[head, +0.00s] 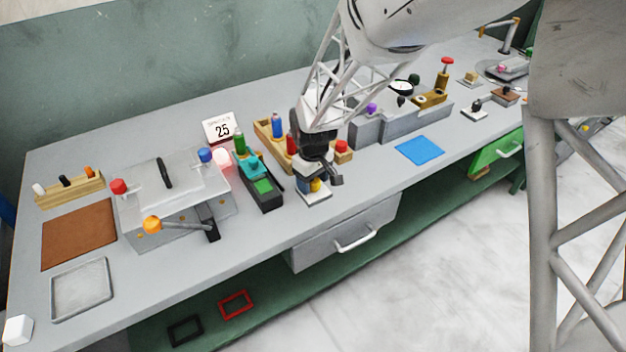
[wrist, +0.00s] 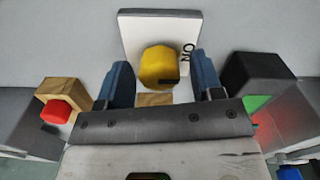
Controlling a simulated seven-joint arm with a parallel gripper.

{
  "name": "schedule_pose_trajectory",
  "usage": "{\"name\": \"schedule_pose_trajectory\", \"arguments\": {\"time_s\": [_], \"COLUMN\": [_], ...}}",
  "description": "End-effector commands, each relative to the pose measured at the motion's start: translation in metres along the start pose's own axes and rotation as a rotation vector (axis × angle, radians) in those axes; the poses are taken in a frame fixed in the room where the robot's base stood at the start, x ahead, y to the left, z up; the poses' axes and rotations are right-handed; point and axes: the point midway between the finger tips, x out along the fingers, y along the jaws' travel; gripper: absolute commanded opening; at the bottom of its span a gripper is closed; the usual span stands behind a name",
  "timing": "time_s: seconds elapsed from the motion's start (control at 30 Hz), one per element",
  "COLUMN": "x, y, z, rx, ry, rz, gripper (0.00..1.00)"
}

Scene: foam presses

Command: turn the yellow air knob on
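The yellow air knob (wrist: 158,65) sits on a white plate (wrist: 133,30) with ON lettering at the knob's right in the wrist view. A dark mark shows on the knob's lower right edge. My gripper (wrist: 162,80) is open, with one blue finger on each side of the knob and a visible gap on both sides. In the head view my gripper (head: 316,184) is low over the plate (head: 314,197) near the bench's front edge. There the knob (head: 315,185) shows only in part, behind the gripper.
A red button on a wooden block (wrist: 56,112) stands left of my gripper in the wrist view. A black and green device (wrist: 255,85) stands close on the right. The head view shows a grey press (head: 175,185), a bottle rack (head: 265,135) and a blue mat (head: 419,150).

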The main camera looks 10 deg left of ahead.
Motion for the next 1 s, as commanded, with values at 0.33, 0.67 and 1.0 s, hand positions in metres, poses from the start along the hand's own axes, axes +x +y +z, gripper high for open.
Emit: {"name": "schedule_pose_trajectory", "arguments": {"time_s": [0.33, 0.67, 1.0], "x": [-0.001, -0.026, -0.067], "y": [0.0, 0.0, 0.0], "z": [0.0, 0.0, 0.0], "rx": [0.001, 0.001, 0.0], "ry": [0.0, 0.002, 0.001], "rz": [0.0, 0.001, 0.001], "gripper": [0.63, 0.63, 0.63]}}
